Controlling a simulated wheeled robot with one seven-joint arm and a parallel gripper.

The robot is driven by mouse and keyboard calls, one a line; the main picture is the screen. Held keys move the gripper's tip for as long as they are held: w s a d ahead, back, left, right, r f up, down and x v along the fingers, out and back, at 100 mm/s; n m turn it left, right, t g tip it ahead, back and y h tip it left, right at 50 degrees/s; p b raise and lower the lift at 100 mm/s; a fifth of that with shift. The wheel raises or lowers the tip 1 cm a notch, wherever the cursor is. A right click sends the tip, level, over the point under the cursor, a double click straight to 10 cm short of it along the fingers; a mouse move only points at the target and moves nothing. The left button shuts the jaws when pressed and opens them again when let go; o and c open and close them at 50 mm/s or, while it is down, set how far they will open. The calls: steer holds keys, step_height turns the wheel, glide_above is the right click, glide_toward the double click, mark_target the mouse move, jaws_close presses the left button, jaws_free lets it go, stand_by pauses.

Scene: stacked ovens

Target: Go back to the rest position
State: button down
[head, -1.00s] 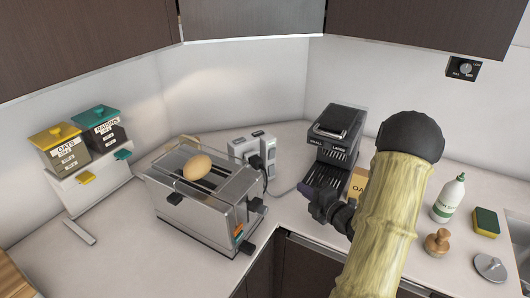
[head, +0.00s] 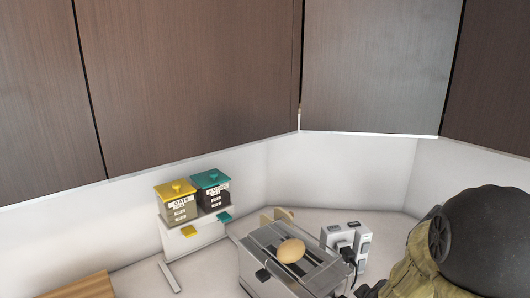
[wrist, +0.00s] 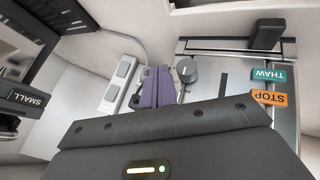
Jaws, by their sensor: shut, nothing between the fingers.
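My gripper (wrist: 158,88) shows in the wrist view with its purple fingers together and nothing between them. In that view the fingers point toward the white power strip and the wall side, with the toaster (wrist: 225,102) to their right. In the head view my arm fills the lower right corner, and the fingers are hidden or cut off by the bottom edge.
Dark cabinets (head: 190,80) hang above the counter. A dispenser with yellow-lidded (head: 178,203) and teal-lidded (head: 211,191) bins stands left of the toaster. A power strip (head: 345,240) is behind it. The coffee machine (wrist: 30,70) is at the wrist view's left.

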steer(key=s+a+r+m+g+y+p, duration=0.1)
steer(key=s+a+r+m+g, duration=0.2)
steer(key=s+a+m, duration=0.4)
steer(key=s+a+g, duration=0.1)
steer(key=s+a, duration=0.1)
steer(key=s, duration=0.2)
steer(key=shift+s+a+r+g+p, duration=0.15)
steer(key=shift+s+r+g+p, duration=0.15)
steer(key=shift+r+g+p, duration=0.1)
